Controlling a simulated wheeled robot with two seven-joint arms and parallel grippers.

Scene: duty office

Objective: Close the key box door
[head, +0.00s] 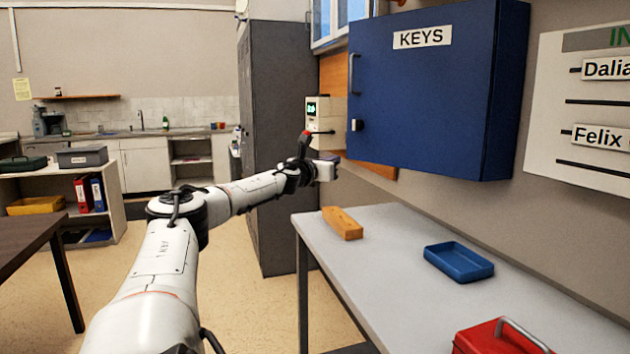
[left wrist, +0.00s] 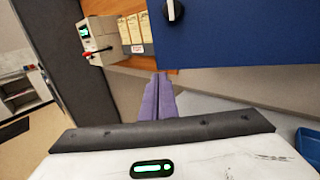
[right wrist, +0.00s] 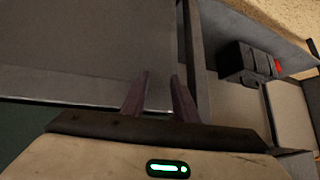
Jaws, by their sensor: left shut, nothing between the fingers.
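The blue key box (head: 440,95) hangs on the wall, its front labelled KEYS. The door has a handle (head: 352,75) and a dark-and-white knob (head: 357,125) near its left edge. I cannot tell for certain whether the door is ajar. My left gripper (head: 332,168) is low and left of the door, shut and empty. In the left wrist view its purple fingers (left wrist: 157,84) are together, below the door's lower left corner, with the knob (left wrist: 173,10) above. My right gripper (right wrist: 161,76) shows only in the right wrist view, fingers apart with nothing between them.
A wooden board (head: 335,75) shows behind the box, beside a device with a green display (head: 318,110). A tall dark cabinet (head: 280,150) stands left. Below, the grey table (head: 390,240) holds a wooden block (head: 342,223), blue tray (head: 458,272) and red box (head: 495,338).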

